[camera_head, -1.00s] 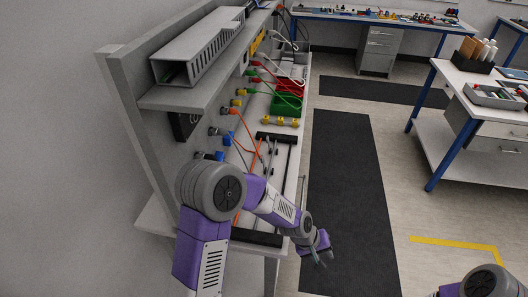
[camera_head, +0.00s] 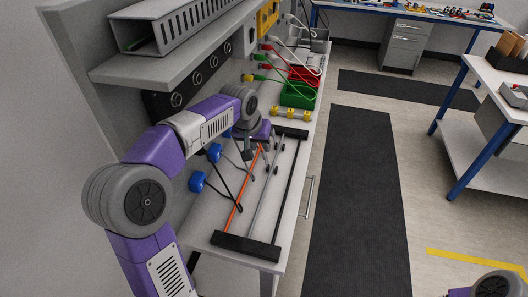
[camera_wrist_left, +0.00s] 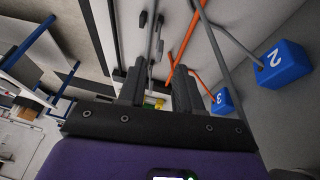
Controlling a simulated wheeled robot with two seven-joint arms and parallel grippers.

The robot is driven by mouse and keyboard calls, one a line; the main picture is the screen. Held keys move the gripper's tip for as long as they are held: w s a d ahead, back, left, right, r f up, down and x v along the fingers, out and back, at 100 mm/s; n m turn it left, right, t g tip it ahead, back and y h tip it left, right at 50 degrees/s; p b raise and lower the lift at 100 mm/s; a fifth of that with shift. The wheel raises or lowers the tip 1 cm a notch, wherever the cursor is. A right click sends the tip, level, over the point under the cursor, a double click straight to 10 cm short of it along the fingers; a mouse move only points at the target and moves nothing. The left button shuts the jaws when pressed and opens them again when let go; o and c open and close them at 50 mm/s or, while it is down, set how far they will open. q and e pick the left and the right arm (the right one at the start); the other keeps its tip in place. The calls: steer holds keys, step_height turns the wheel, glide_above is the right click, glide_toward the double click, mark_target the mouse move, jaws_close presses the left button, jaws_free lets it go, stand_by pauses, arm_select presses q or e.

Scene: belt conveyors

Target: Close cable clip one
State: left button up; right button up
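My left gripper (camera_head: 258,148) reaches in from the left over the cable frame on the bench. In the left wrist view its two dark fingers (camera_wrist_left: 160,72) are apart, with no object clearly held between them. An orange cable (camera_head: 238,200) and a grey cable (camera_head: 262,200) run across the frame, near and below the gripper; the orange one also shows in the wrist view (camera_wrist_left: 183,42). Small dark clips (camera_head: 280,144) stand by the cables beside the gripper. Which one is clip one, and whether it is open, I cannot tell. My right gripper is out of view.
Blue plugs (camera_head: 196,181) numbered 2 (camera_wrist_left: 283,62) and 3 (camera_wrist_left: 222,102) sit on the panel side. Black bars (camera_head: 246,246) bound the frame. Yellow connectors (camera_head: 292,113) and a green bin (camera_head: 298,95) lie beyond. A shelf (camera_head: 160,68) overhangs the left side.

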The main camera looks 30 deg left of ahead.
mark_target(264, 152)
arm_select(q)
steer(key=shift+b+x, duration=0.5)
steer(key=shift+x, duration=1.8)
steer(key=shift+c, duration=0.5)
jaws_close()
